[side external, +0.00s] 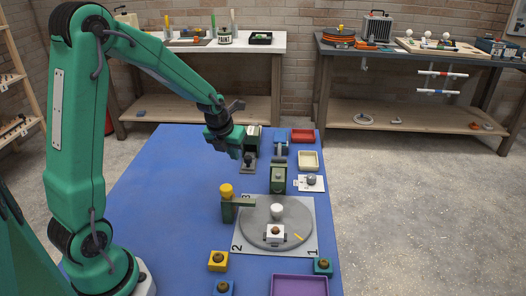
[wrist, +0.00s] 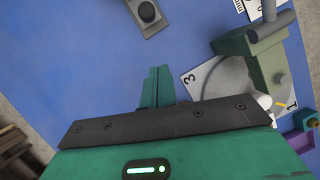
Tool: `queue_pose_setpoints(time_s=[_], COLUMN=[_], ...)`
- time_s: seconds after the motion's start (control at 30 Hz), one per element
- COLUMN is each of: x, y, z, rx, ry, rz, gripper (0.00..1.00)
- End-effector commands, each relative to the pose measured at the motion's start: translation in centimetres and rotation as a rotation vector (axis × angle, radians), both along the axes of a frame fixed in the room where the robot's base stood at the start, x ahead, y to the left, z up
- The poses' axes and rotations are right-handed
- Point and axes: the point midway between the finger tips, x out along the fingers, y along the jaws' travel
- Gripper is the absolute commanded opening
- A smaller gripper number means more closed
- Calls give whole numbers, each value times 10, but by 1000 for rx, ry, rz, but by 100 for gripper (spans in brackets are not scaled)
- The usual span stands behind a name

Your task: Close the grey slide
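The grey slide (side external: 248,162), a grey plate with a dark round knob, sticks out toward the front from a dark green housing (side external: 253,134). In the wrist view the slide (wrist: 146,14) is at the top edge, with its knob visible and the housing out of frame. My gripper (side external: 236,152) is just left of the slide in the side view, above the blue table. In the wrist view my gripper's green fingers (wrist: 157,72) are side by side with no clear gap, hold nothing visible, and point toward the slide with blue surface between.
A green block (side external: 278,178) stands right of the slide. A grey turntable (side external: 256,236) with a white cup and a yellow-topped green post (side external: 227,200) is in front. The blue table (side external: 165,185) is clear at left.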

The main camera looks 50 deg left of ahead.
Motion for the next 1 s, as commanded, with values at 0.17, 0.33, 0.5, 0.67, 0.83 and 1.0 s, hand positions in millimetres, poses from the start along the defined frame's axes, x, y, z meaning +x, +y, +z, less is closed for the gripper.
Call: queue_pose_setpoints(time_s=[0.17,0.33,0.5,0.67,0.83,1.0], x=[-5,-8,-9,-8,-5,2], y=[-3,-4,-5,-4,-3,1], z=[16,24,26,25,25,25], rx=[0,0,-1,-8,-40,-107], ry=[-1,-1,0,0,-1,-1], rz=[0,0,0,16,99,270], gripper=[0,0,4,35,46,46])
